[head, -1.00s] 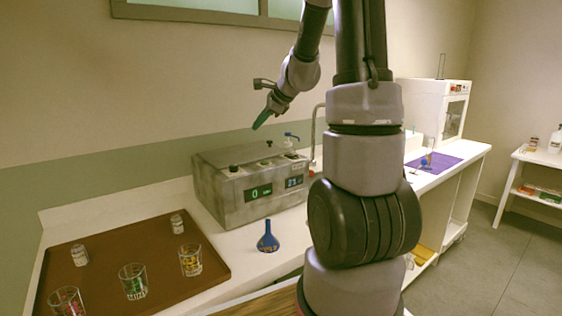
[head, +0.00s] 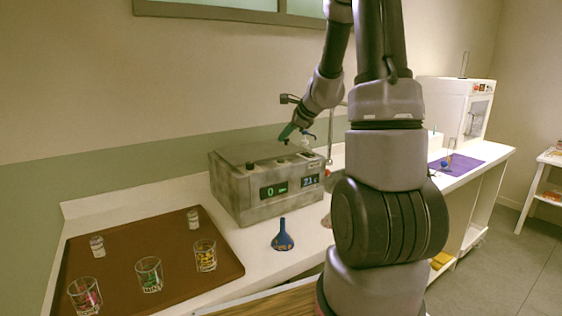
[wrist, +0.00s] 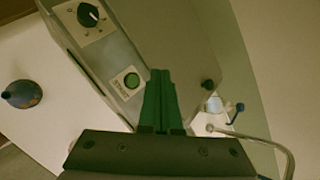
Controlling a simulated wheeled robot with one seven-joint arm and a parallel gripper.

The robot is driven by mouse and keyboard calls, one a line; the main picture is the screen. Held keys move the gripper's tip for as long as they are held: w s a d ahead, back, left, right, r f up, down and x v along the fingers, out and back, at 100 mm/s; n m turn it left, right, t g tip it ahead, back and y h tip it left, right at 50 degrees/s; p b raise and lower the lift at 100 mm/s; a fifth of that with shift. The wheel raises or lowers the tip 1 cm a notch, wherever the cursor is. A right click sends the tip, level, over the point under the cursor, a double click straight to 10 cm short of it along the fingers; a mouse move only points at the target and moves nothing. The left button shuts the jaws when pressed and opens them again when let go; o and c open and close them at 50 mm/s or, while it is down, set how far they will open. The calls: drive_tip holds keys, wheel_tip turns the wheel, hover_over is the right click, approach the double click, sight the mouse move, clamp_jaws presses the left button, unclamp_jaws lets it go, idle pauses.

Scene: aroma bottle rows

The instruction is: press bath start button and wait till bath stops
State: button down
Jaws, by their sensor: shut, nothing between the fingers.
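The bath (head: 235,195) is a grey metal box on the white counter. Its front has two lit displays, the left one reading 0 and the right one about 21. In the wrist view a round green button (wrist: 132,80), with a small label beside it, sits on the bath's top panel below a black knob (wrist: 88,14). My gripper (head: 286,135) has green fingers and is over the right part of the bath's top. In the wrist view its fingers (wrist: 160,75) are together and empty, just right of the green button. I cannot tell whether the fingertips touch the panel.
A blue funnel (head: 282,237) stands in front of the bath. A brown tray (head: 120,250) at the left holds several glasses and small jars. A tap (wrist: 270,143) is close to my gripper's right. A purple mat (head: 487,152) and a white cabinet (head: 452,105) are farther right.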

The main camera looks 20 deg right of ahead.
drive_tip(key=shift+f, duration=2.55)
drive_tip(key=shift+f, duration=0.1)
drive_tip(key=shift+f, duration=0.3)
drive_tip(key=shift+f, duration=0.35)
idle(0.5)
drive_tip(key=shift+r, duration=0.8)
drive_tip(key=shift+r, duration=2.5)
drive_tip(key=shift+a, duration=0.1)
